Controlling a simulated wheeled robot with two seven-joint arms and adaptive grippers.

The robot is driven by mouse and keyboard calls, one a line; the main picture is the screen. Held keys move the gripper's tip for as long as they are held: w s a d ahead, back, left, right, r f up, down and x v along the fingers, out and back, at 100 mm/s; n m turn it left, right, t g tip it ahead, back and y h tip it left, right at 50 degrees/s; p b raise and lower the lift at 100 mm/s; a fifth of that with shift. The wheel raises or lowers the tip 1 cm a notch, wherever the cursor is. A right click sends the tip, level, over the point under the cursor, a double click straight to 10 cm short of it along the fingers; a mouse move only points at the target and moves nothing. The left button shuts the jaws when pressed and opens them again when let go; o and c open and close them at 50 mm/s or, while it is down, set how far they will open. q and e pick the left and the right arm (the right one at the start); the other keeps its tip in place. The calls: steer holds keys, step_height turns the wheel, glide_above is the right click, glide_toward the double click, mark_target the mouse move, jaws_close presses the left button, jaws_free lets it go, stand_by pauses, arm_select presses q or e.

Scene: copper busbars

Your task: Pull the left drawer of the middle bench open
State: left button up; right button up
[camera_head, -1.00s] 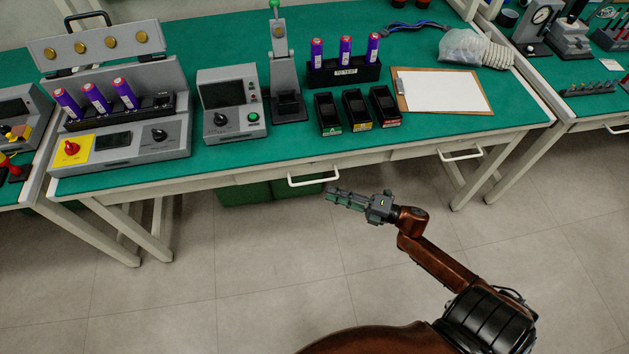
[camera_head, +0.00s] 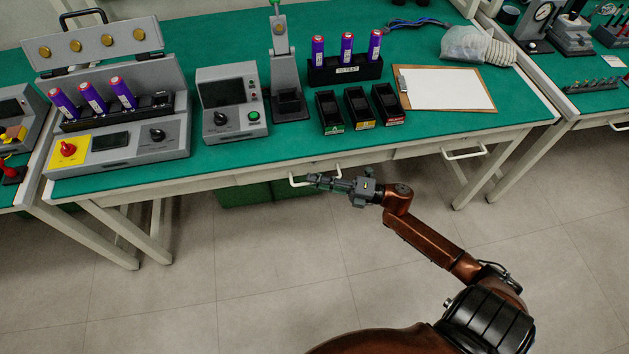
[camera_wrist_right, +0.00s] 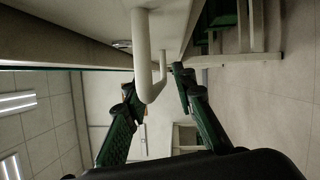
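The middle bench (camera_head: 221,162) has two drawers under its green top. The left drawer's white bar handle (camera_head: 293,182) sits below the front edge, partly covered by my right gripper; the drawer looks shut. My right gripper (camera_head: 314,180) is at this handle, reaching in from the right. In the right wrist view the handle (camera_wrist_right: 143,50) comes between the two spread fingers (camera_wrist_right: 155,82). The fingers are open, one on each side of the bar, and do not appear closed on it. My left gripper is not in view.
The right drawer's handle (camera_head: 464,153) is farther right. Above, the bench carries a tester (camera_head: 232,100), black bins (camera_head: 358,108), a clipboard (camera_head: 445,88) and a battery rack (camera_head: 345,72). A green box (camera_head: 243,194) stands underneath. The floor in front is clear.

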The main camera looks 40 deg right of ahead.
steer(key=shift+c, duration=0.5)
jaws_close()
